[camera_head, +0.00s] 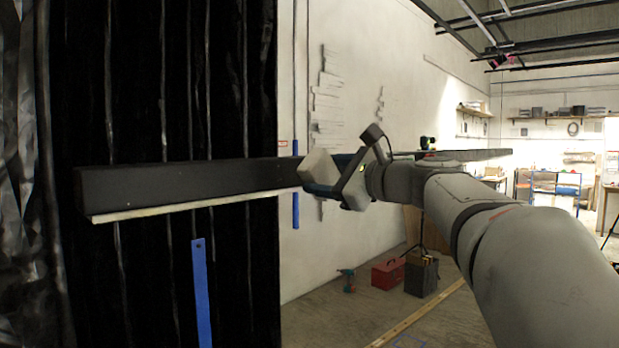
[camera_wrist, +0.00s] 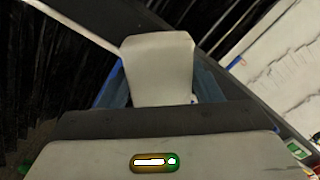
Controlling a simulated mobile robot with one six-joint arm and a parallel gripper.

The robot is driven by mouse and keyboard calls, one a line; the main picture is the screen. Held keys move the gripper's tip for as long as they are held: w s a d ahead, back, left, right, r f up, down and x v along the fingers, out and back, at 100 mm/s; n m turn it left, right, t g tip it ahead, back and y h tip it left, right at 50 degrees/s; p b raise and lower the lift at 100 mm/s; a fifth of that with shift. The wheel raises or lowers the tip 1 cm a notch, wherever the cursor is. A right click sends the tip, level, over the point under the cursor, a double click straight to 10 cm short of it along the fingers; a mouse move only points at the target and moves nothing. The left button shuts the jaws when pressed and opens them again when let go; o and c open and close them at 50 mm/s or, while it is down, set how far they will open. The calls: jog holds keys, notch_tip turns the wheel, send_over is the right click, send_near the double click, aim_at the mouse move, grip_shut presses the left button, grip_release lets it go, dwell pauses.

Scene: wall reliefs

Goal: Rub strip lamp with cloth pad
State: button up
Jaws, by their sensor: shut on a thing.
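The strip lamp (camera_head: 185,182) is a long dark bar with a pale strip along its lower edge, running from the left towards my gripper in the head view. Its pale strip (camera_wrist: 75,25) shows at the upper left of the wrist view. My gripper (camera_head: 333,178) is at the bar's right part, shut on a pale, block-shaped cloth pad (camera_head: 318,168). The pad (camera_wrist: 158,68) sits between the fingers in the wrist view and overlaps the bar. I cannot tell whether pad and lamp touch. The gripper hides part of the bar.
A black curtain (camera_head: 135,90) hangs behind the bar. A blue upright strip (camera_head: 202,290) stands below it. A red toolbox (camera_head: 388,273), a dark case (camera_head: 421,276) and a drill (camera_head: 348,280) are on the floor. The floor left of them is clear.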

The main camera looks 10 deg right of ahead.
jog(key=shift+s+d, duration=0.1)
jog(key=shift+s, duration=0.1)
jog(key=shift+b+v, duration=0.3)
jog(key=shift+v, duration=1.15)
